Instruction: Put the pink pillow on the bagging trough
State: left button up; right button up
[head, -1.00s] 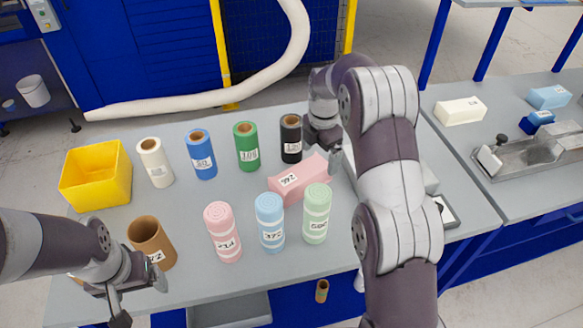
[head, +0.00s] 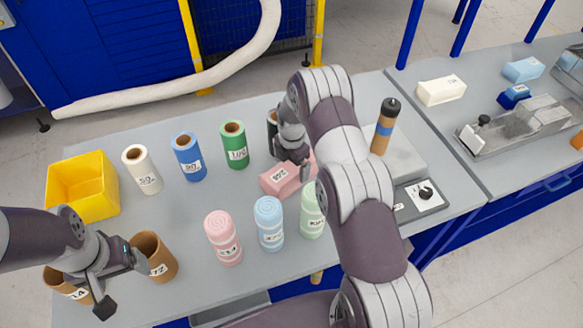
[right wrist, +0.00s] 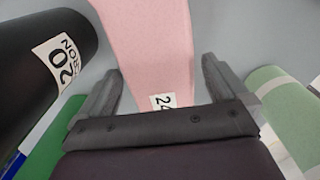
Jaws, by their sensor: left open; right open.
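The pink pillow (head: 277,181) is a pale pink block with a white number label, lying on the grey table, partly hidden by my right gripper. My right gripper (head: 303,163) is open, pointing down at the pillow's far right end. In the right wrist view the pillow (right wrist: 150,45) lies between the two open fingers (right wrist: 158,82); contact cannot be told. The bagging trough (head: 530,122) is a metal channel on the right-hand table, with a clamp at its near left end. My left gripper (head: 120,282) is open and empty beside the brown rolls at the left.
A black roll (right wrist: 45,55) is left of my right gripper and a light green roll (right wrist: 285,105) right of it. Pink (head: 222,238) and blue (head: 269,224) rolls stand in front. A bottle (head: 384,128) stands on a grey device. White (head: 441,91) and blue (head: 523,69) blocks lie near the trough.

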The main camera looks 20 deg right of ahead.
jog(key=shift+s+d+f, duration=0.1)
jog(key=shift+s+f, duration=0.05)
jog(key=c, duration=0.8)
